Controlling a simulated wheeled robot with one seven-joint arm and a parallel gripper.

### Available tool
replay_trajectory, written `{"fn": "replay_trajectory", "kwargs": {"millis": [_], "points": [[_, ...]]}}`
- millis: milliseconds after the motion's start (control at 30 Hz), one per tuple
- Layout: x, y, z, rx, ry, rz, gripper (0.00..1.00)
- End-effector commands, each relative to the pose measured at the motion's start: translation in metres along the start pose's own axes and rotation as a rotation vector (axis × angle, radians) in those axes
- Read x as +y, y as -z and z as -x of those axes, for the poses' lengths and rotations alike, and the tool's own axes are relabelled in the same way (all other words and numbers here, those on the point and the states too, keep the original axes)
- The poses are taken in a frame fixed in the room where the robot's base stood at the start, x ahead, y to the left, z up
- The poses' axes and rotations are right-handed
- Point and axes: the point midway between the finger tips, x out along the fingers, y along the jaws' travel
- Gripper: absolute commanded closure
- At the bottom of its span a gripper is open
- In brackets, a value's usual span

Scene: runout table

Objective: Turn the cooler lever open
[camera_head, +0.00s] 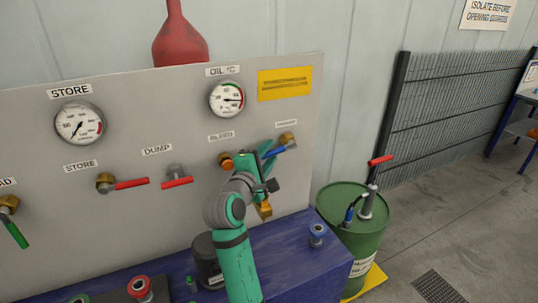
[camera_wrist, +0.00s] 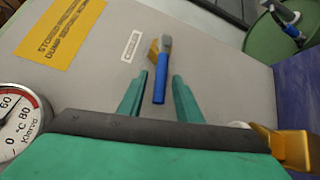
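The cooler lever is a blue handle (camera_head: 277,151) on a brass valve at the right end of the grey panel, under a small label (camera_head: 286,123) too blurred to read. In the wrist view the blue handle (camera_wrist: 159,85) points back toward my gripper, with its brass body behind. My gripper (camera_head: 267,158) is at the handle, close to the panel. In the wrist view its two green fingers (camera_wrist: 158,76) are apart, one on each side of the handle, with gaps showing on both sides. It holds nothing. My wrist hides part of the bleed valve (camera_head: 226,160).
Red dump (camera_head: 177,182) and store (camera_head: 131,183) levers sit left on the panel (camera_head: 150,120). An oil gauge (camera_head: 227,98) is above my gripper. A green drum (camera_head: 352,222) with a pump stands right. A dark can (camera_head: 207,260) stands on the blue bench (camera_head: 290,262).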

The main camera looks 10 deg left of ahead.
Motion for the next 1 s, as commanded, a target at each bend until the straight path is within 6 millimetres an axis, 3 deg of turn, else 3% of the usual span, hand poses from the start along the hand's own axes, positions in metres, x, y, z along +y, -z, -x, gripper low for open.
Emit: {"fn": "replay_trajectory", "kwargs": {"millis": [167, 700, 1000], "points": [[0.000, 0.000, 0.009, 0.000, 0.000, 0.000, 0.68], [0.000, 0.000, 0.098, 0.000, -0.001, 0.000, 0.68], [0.000, 0.000, 0.108, 0.000, 0.000, 0.000, 0.68]]}}
